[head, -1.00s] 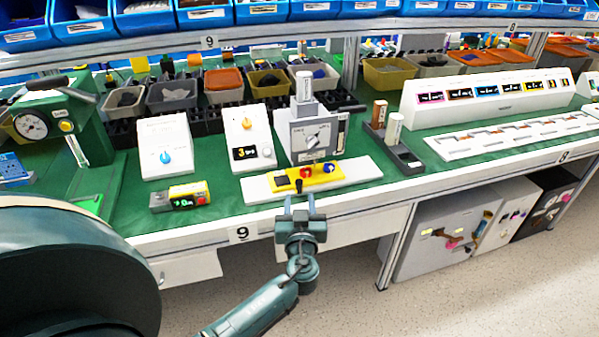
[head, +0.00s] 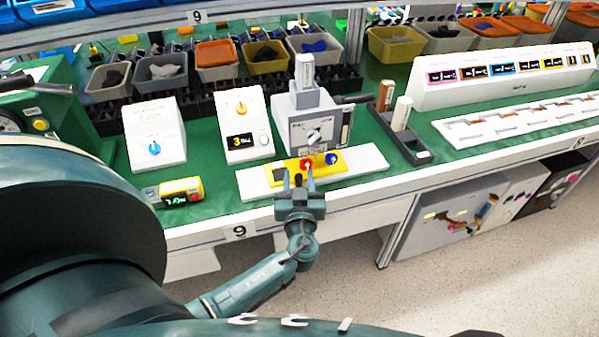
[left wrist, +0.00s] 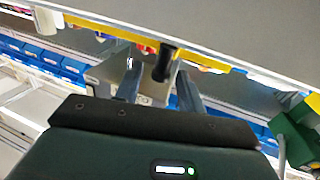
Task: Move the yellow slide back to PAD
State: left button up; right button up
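The yellow slide (head: 330,169) lies on a long white base plate (head: 365,162) in front of a grey switch unit (head: 312,127). A red knob (head: 306,164) and a blue knob (head: 332,158) stand on the slide. My left gripper (head: 298,181) is open at the slide's front edge, its fingers pointing at it. In the left wrist view a black handle (left wrist: 165,62) shows between the spread fingers (left wrist: 159,92); I cannot tell whether they touch it. A yellow strip (left wrist: 100,27) shows behind it. No PAD marking is readable. My right gripper is not in view.
A small yellow display box (head: 182,191) lies near the front edge. A dark tray with cylinders (head: 408,143) stands to the right. Bins line the back.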

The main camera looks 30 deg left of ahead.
pick_arm(q)
grip_shut()
dwell(0.5)
